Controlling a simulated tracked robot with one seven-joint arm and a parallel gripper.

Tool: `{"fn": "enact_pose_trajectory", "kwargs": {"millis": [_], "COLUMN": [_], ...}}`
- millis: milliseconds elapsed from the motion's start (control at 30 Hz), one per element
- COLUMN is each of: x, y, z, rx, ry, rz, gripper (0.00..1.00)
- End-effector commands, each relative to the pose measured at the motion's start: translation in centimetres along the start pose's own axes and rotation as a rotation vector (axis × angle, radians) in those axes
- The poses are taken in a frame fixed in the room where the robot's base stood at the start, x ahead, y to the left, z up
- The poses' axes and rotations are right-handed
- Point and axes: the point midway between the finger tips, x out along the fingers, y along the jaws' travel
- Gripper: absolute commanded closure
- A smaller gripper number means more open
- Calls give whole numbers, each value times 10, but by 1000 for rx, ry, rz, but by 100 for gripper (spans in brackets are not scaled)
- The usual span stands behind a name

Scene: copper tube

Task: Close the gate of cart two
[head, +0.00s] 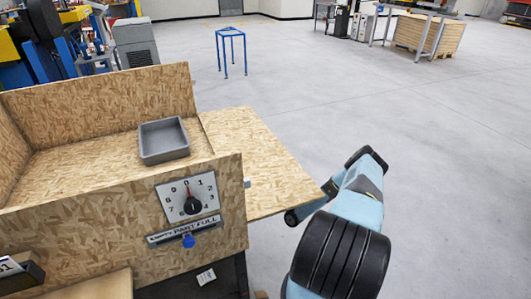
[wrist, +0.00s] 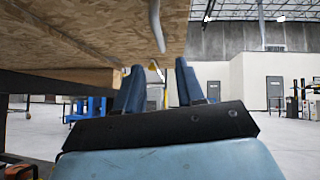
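The cart (head: 95,245) has chipboard walls and stands at the left in the head view. Its gate (head: 250,155) is a chipboard panel lying folded out, roughly level, from the cart's right side. In the wrist view the gate's underside (wrist: 80,35) fills the upper left, with a grey curved rod (wrist: 157,25) near its edge. My gripper (wrist: 158,75) is open, with nothing between its two blue fingers, and sits below the gate. In the head view its fingers are hidden beneath the gate's front right corner. I cannot read a number marking this as cart two.
A grey bin (head: 163,140) sits inside the cart. The front wall carries a dial (head: 188,197) and an EMPTY/PART/FULL strip with a blue slider (head: 188,240). A blue stand (head: 231,50) is farther back.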

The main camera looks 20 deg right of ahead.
Motion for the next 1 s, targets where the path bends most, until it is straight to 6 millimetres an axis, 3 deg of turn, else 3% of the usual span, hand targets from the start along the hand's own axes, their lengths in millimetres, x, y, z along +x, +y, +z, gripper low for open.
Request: {"fn": "enact_pose_trajectory", "kwargs": {"millis": [600,800,1000], "x": [103,121,127], "y": [1,0,0], "z": [1,0,1], "rx": [-1,-1,-1], "ry": [-3,-1,-1], "rz": [4,3,3], "gripper": [62,62,62]}}
